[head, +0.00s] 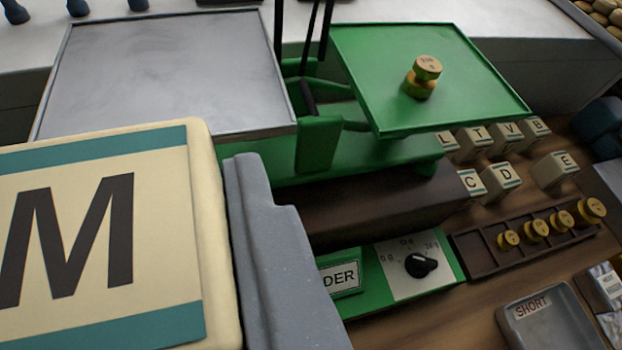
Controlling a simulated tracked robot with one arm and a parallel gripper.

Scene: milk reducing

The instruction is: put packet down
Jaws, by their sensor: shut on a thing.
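A cream packet (100,230) with teal bands and a large black M fills the lower left, very close to the camera. My gripper (275,255) shows as a grey finger against the packet's right side; it is shut on the packet. The other finger is out of view. Beyond the packet is a balance scale with an empty grey pan (170,70) at left and a green pan (450,95) at right. Two stacked brass weights (422,76) stand on the green pan. The packet overlaps the grey pan's near edge in the picture; I cannot tell the gap between them.
Several small lettered packets (500,180) stand right of the scale. A dark rack (480,255) holds several brass weights. A green panel (370,300) with a black dial (420,265) is in front. A grey tray marked SHORT (550,320) lies lower right. Black uprights (310,45) stand between the pans.

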